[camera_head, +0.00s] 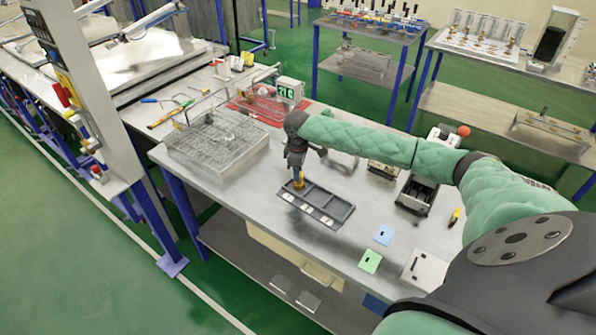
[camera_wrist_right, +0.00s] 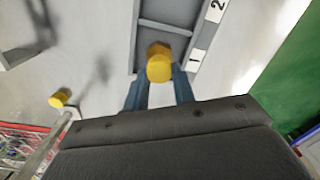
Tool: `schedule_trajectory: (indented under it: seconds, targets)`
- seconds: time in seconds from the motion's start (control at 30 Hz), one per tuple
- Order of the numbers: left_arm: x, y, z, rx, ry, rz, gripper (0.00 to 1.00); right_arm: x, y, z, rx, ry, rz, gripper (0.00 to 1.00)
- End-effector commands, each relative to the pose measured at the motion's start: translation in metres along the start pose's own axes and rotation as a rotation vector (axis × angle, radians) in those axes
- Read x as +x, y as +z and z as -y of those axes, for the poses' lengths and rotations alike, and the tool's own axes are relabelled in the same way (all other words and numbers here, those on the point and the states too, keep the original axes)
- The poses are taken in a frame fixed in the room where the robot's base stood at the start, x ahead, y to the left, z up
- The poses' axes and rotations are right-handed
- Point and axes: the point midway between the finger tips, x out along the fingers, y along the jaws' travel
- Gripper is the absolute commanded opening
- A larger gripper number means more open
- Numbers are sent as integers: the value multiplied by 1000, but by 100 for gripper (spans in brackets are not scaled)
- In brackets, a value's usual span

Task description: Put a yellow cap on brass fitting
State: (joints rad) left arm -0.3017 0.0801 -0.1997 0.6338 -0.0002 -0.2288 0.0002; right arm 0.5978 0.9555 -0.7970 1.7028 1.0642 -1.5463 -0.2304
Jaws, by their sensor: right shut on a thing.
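My right gripper (camera_head: 299,183) points down over the left end of a grey divided tray (camera_head: 341,213). In the right wrist view its two fingers (camera_wrist_right: 160,88) are shut on a yellow cap (camera_wrist_right: 159,69). A darker golden, angular part (camera_wrist_right: 158,49) shows just beyond the cap; I cannot tell whether it is the brass fitting or whether the cap sits on it. The held yellow piece also shows in the head view (camera_head: 299,180). My left gripper is not in view.
The tray's label strip shows numbers, with 1 (camera_wrist_right: 195,56) nearest the gripper. A wire rack (camera_head: 215,140) stands left, a red mat (camera_head: 262,108) behind it. A blue card (camera_head: 385,235) and a green card (camera_head: 370,261) lie right. Bare table surrounds the tray.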

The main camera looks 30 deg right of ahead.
Motion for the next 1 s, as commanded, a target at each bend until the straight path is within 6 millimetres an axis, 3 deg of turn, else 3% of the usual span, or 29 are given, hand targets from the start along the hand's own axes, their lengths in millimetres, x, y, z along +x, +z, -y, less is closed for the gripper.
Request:
schedule_trajectory:
  seconds: [1.0]
  targets:
    - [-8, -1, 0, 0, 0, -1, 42, 1, 0, 0, 0, 0, 0, 5]
